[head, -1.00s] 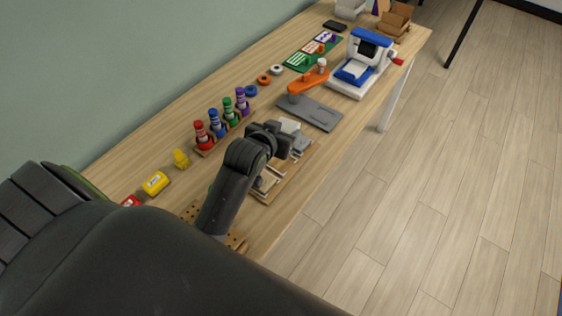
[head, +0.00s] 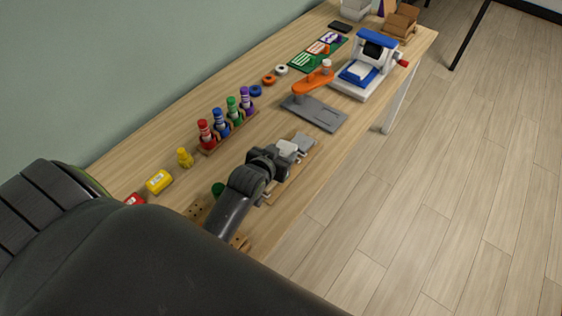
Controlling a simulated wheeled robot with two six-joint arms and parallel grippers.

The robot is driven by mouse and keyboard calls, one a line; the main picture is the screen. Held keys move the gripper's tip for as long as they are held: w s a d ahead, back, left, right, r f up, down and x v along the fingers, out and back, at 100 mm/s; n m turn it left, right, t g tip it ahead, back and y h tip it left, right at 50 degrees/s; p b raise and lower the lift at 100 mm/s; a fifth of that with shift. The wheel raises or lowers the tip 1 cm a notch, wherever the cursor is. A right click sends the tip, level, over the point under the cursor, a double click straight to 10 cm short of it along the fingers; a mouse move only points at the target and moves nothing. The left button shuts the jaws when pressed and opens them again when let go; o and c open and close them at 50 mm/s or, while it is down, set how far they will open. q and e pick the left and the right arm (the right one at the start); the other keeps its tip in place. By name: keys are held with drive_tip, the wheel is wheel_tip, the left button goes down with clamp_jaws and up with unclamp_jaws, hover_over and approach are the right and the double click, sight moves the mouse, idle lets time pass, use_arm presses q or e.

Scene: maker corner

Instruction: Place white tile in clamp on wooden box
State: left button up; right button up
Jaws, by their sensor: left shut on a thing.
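My left gripper (head: 276,157) is shut on the white tile (head: 288,148), which shows as a small pale piece at its tips. It holds the tile over the wooden base (head: 296,179) at the front edge of the table, next to the grey block of the clamp (head: 304,141). My gripper and forearm hide the near part of the base and clamp. I cannot tell whether the tile touches the clamp. My right gripper is not in view.
A grey plate with an orange arm (head: 318,113) lies just beyond. A rack of coloured bottles (head: 222,132) stands to the left, with a yellow figure (head: 185,158) near it. A blue and white machine (head: 366,70) stands farther back. Floor is open on the right.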

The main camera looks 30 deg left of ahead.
use_arm(q)
drive_tip(key=shift+s+f+p, duration=0.1)
drive_tip(key=shift+f+p, duration=0.25)
drive_tip(key=shift+f, duration=1.85)
drive_tip(key=o, duration=1.1)
drive_tip(key=shift+c, duration=0.2)
